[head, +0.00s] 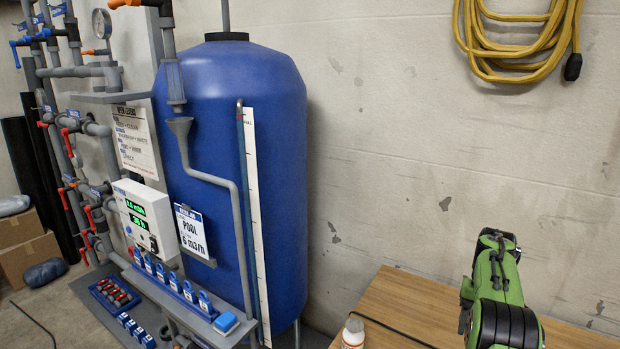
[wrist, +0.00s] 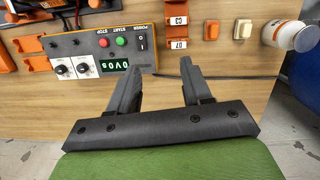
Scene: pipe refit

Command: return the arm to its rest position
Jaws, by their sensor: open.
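My green arm (head: 500,290) rises at the lower right of the head view, in front of the wooden bench. My gripper (wrist: 160,82) shows in the wrist view with its two dark fingers spread apart and nothing between them. The fingers point toward a wooden bench surface (wrist: 240,95) that carries a control box (wrist: 100,55). The fingertips overlap the right part of the box and the bare wood in the picture; the gap to them cannot be told. The fingertips cannot be made out in the head view.
A blue tank (head: 240,150) stands left of centre, with grey pipes and red-handled valves at far left. A wooden bench (head: 400,300) holds a white bottle (head: 353,333) and a black cable. Orange holders (wrist: 178,25) line the bench.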

